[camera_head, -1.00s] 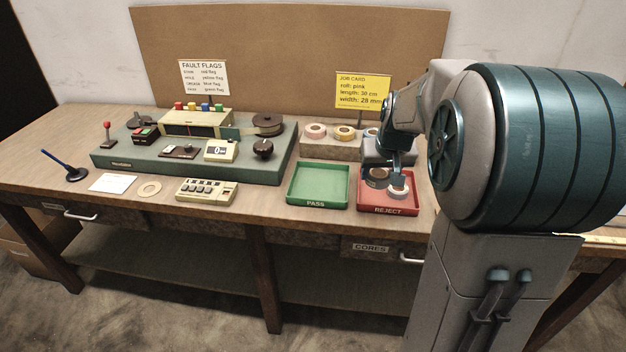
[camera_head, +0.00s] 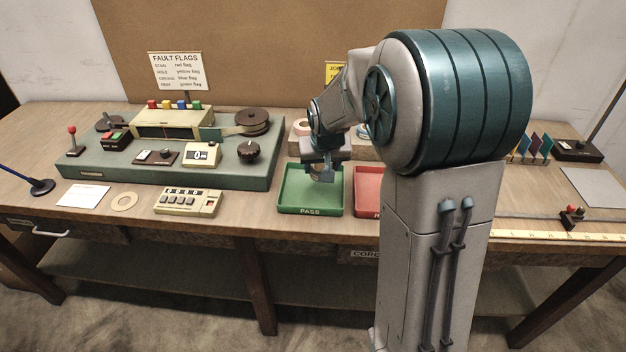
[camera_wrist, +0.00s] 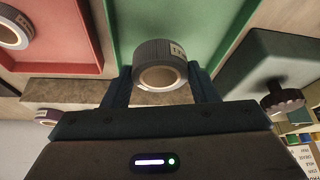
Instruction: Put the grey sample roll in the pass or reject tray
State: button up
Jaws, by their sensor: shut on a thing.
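My gripper (camera_head: 322,174) is over the green pass tray (camera_head: 311,205), with its fingers pointing down. In the wrist view, my gripper (camera_wrist: 160,80) is shut on the grey sample roll (camera_wrist: 153,50), one finger on each side. The roll has a pale core and a small printed label. The green tray (camera_wrist: 200,20) lies behind the roll in that view; I cannot tell the exact height between them. The red reject tray (camera_head: 366,190) is partly hidden by my arm. In the wrist view the red tray (camera_wrist: 80,35) holds another dark roll (camera_wrist: 12,28) with a pale core.
The green-grey winding machine (camera_head: 170,170) stands left of the trays. A stone-like block with tape rolls (camera_head: 303,127) is behind the trays. A ruler (camera_head: 540,236) is at the right.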

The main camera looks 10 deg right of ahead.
aim_at(313, 178)
jog(key=shift+w+a+f, duration=0.2)
jog(key=shift+a+f, duration=0.15)
jog(key=shift+a, duration=0.15)
jog(key=shift+w+a+f, duration=0.2)
jog(key=shift+a+f, duration=0.1)
jog(key=shift+a, duration=0.2)
jog(key=shift+f, duration=2.1)
jog(key=shift+f, duration=0.15)
jog(key=o, duration=1)
